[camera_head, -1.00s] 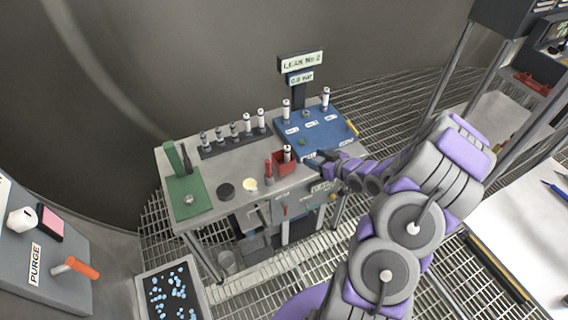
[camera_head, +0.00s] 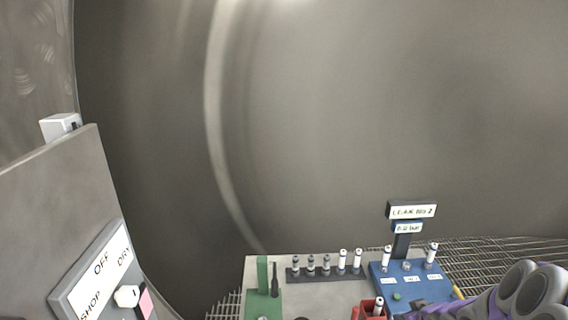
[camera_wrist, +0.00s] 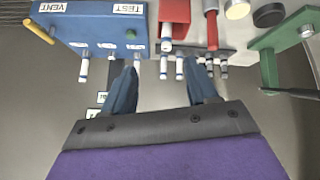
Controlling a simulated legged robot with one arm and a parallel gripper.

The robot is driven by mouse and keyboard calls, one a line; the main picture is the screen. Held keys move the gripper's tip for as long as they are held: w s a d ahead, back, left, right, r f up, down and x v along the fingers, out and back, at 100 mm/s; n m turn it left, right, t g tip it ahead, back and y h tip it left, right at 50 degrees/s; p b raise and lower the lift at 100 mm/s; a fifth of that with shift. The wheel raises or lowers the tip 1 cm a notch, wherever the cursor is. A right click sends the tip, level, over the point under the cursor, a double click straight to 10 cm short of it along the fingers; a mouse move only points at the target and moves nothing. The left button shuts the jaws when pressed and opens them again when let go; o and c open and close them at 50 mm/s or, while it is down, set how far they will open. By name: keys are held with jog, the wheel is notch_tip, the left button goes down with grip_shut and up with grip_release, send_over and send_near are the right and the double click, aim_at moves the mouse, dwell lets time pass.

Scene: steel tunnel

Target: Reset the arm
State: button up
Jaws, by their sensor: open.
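My gripper (camera_wrist: 162,82) shows in the wrist view with its two blue fingers spread apart and nothing between them. My purple and grey arm (camera_head: 520,295) shows only at the bottom right of the head view, reaching left in front of the blue panel (camera_head: 385,271); its lower part is cut off. In the wrist view the blue test panel (camera_wrist: 97,30) hangs at the top left, seen upside down, beyond the fingers. Whether the fingers touch anything is hard to tell; they look clear.
The bench (camera_head: 330,293) holds a rack (camera_head: 325,273) of several white-topped fittings, a red bin (camera_head: 368,308) and a green stand (camera_head: 262,275). A sign reading LEAK NO 2 (camera_head: 411,210) stands behind the panel. A grey control board (camera_head: 108,270) is at the left. A curved tunnel wall (camera_head: 330,110) rises behind.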

jog(key=s+a+r+m+g, duration=0.1)
jog(key=s+a+r+g, duration=0.2)
jog(key=s, duration=0.8)
jog(key=s+a+r+m+g, duration=0.1)
jog(key=s+a+r+g, duration=0.2)
jog(key=s+a+r, duration=0.4)
jog(key=s+a+r+m+g, duration=0.1)
jog(key=s+a+r+g, duration=0.2)
jog(key=s+a, duration=0.8)
jog(key=s+r, duration=0.1)
jog(key=s, duration=0.5)
jog(key=shift+s+r+g+b, duration=0.25)
jog(key=shift+r+g+b, duration=0.05)
jog(key=shift+r+g, duration=0.1)
